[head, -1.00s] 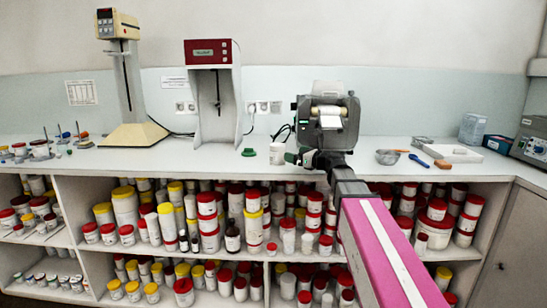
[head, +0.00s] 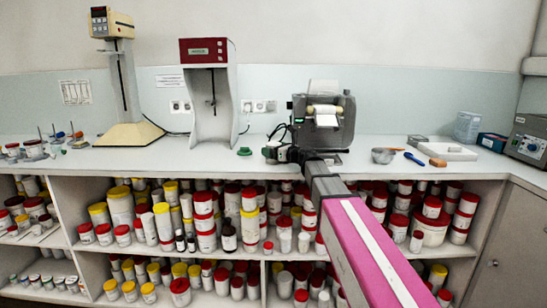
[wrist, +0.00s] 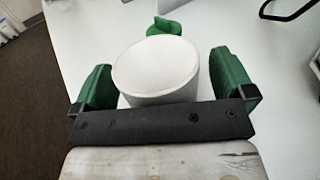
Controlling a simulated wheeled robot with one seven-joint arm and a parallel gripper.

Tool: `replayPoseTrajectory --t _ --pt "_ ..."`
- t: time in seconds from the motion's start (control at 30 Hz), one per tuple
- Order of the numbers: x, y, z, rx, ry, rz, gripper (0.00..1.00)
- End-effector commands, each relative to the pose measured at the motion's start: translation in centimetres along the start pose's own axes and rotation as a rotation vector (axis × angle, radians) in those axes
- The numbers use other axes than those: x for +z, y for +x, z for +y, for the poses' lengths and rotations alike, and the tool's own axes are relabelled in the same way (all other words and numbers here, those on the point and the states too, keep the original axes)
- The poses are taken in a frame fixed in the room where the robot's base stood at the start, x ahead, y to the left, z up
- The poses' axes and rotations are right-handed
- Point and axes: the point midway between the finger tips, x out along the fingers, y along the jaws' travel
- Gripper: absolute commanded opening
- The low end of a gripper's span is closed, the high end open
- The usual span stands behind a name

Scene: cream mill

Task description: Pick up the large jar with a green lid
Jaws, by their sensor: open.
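A white jar (wrist: 155,75) stands on the counter and fills the space between the fingers of my gripper (wrist: 163,85) in the wrist view. Its top is plain white, and I see no green lid on it. My gripper is open, with one green finger on each side of the jar; I cannot tell if either touches it. In the head view my gripper (head: 272,152) is at the counter, left of the grey machine, and largely hides the jar.
The grey machine (head: 323,120) stands right behind my arm. A red-topped stand (head: 208,92) is at the left. A metal bowl (head: 383,156) and a white tray (head: 452,152) lie at the right. Shelves below hold several lidded jars. The counter front (head: 200,160) is clear.

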Motion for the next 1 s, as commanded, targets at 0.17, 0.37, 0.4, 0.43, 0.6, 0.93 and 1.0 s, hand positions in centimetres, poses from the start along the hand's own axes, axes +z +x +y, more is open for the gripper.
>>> replayPoseTrajectory --t 0.17,0.37,0.4,0.43,0.6,0.93,1.0 --pt "0.0 -0.1 0.0 0.000 0.000 0.000 0.77" --pt "0.0 -0.1 0.0 0.000 0.000 0.000 0.49" --pt "0.0 -0.1 0.0 0.000 0.000 0.000 0.49" --pt "0.0 -0.1 0.0 0.000 0.000 0.000 0.49" --pt "0.1 -0.1 0.0 0.001 0.000 0.000 0.49" --pt "2.8 -0.1 0.0 0.001 -0.002 -0.002 0.49" --pt "4.0 0.0 0.0 0.001 -0.002 -0.002 0.49"
